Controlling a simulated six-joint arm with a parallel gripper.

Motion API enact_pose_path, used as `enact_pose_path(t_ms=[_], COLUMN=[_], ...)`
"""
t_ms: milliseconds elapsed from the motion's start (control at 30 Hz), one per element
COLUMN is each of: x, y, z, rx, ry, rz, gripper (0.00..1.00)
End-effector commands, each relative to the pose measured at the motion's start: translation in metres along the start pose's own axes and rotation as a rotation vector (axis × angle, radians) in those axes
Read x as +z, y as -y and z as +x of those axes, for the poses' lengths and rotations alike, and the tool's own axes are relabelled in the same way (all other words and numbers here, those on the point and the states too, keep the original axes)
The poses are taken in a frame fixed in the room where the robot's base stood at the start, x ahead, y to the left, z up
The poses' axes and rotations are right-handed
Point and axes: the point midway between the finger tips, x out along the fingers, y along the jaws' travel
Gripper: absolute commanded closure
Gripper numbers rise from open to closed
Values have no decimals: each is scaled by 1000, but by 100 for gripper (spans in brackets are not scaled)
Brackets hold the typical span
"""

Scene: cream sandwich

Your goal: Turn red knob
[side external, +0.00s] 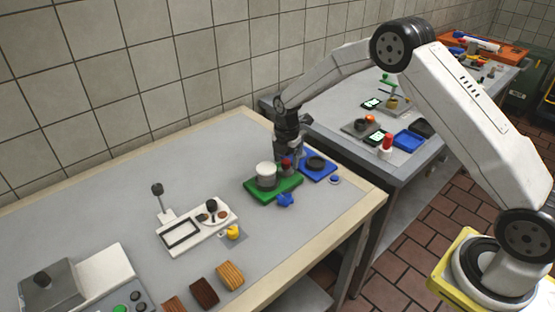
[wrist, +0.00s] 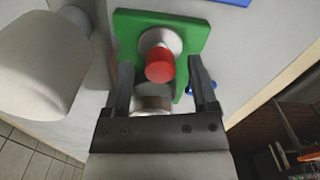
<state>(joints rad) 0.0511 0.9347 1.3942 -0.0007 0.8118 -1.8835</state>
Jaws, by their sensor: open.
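The red knob (side external: 287,163) stands on the green base (side external: 271,196), beside a white-topped cylinder (side external: 266,173). In the wrist view the red knob (wrist: 160,68) sits on a round silver collar on the green base (wrist: 127,32). My gripper (side external: 289,152) points down over the knob in the side view. In the wrist view the fingers of my gripper (wrist: 161,65) are apart, one on each side of the knob, with gaps visible. I cannot tell how far the fingertips are above the base.
A blue plate (side external: 319,168) with a dark round part lies behind right of the green base. A small blue piece (side external: 286,201) lies at its front. A large pale cylinder (wrist: 45,65) stands close left of my fingers.

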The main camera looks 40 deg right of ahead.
Motion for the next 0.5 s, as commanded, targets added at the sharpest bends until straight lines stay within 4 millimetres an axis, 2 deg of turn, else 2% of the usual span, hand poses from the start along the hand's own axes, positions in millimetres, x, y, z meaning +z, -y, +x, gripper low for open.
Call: enact_pose_path(t_ms=[267, 500], x=[0, 0], y=[0, 0], z=[1, 1], rx=[0, 0], ry=[0, 0], rz=[0, 0], gripper=[25, 100])
